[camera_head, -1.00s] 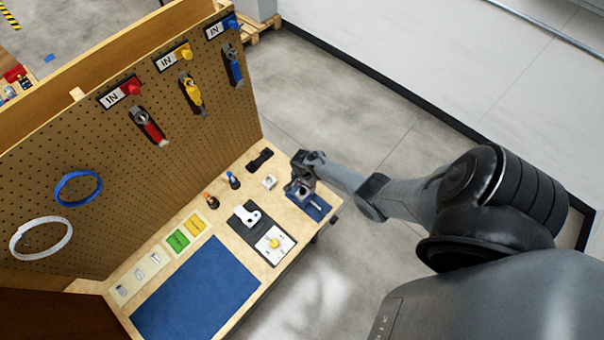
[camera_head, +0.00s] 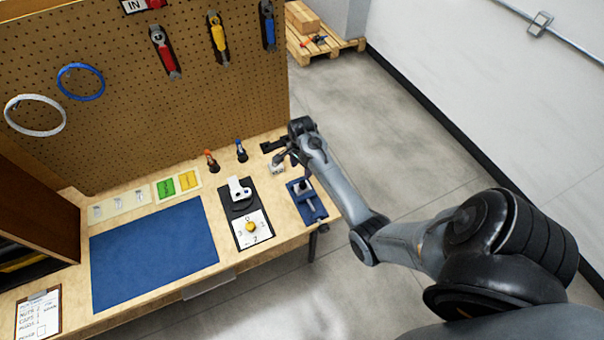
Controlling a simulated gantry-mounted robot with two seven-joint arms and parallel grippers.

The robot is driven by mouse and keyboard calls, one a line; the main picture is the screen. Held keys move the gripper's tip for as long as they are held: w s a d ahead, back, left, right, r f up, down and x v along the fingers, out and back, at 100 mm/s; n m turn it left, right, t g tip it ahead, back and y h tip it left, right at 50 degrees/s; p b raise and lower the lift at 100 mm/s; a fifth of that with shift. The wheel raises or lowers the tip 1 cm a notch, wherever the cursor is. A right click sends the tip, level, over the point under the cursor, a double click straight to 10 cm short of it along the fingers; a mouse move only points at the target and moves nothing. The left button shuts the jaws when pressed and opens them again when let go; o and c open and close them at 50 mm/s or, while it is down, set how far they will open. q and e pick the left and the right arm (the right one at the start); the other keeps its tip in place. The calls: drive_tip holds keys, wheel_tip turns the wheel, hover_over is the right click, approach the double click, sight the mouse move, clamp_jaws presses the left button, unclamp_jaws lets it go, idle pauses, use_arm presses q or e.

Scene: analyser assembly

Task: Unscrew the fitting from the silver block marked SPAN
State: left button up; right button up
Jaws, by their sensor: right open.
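A small silver block (camera_head: 276,168) sits on the wooden bench near its back right, left of the blue fixture. Its SPAN marking and any fitting on it are too small to make out. My right gripper (camera_head: 283,158) is open, pointing down and left right at the block. Its fingers partly cover the block, and I cannot tell whether they touch it. My left gripper is not in view.
A blue vise-like fixture (camera_head: 306,204) stands at the bench's right edge. A dark plate with a white bracket (camera_head: 239,188) and a yellow-knob dial (camera_head: 251,227) lies left of it. The blue mat (camera_head: 155,252) is clear.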

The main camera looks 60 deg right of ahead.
sight(303, 183)
wheel_tip(303, 183, down, 9)
drive_tip(key=shift+s+f+b, duration=0.1)
drive_tip(key=shift+s+b, duration=0.05)
drive_tip(key=shift+b, duration=0.25)
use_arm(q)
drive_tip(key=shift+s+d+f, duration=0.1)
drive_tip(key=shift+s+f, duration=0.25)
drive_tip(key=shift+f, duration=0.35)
use_arm(e)
drive_tip(key=shift+f, duration=0.8)
clamp_jaws()
drive_tip(key=shift+r+n+p, duration=0.25)
drive_tip(key=shift+n+p, duration=0.4)
drive_tip(key=shift+n, duration=0.25)
drive_tip(key=shift+f+n+p, duration=0.1)
drive_tip(key=shift+n+p, duration=0.2)
drive_tip(key=shift+n, duration=0.6)
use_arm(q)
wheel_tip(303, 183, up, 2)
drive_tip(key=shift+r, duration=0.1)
use_arm(e)
drive_tip(key=shift+f, duration=0.1)
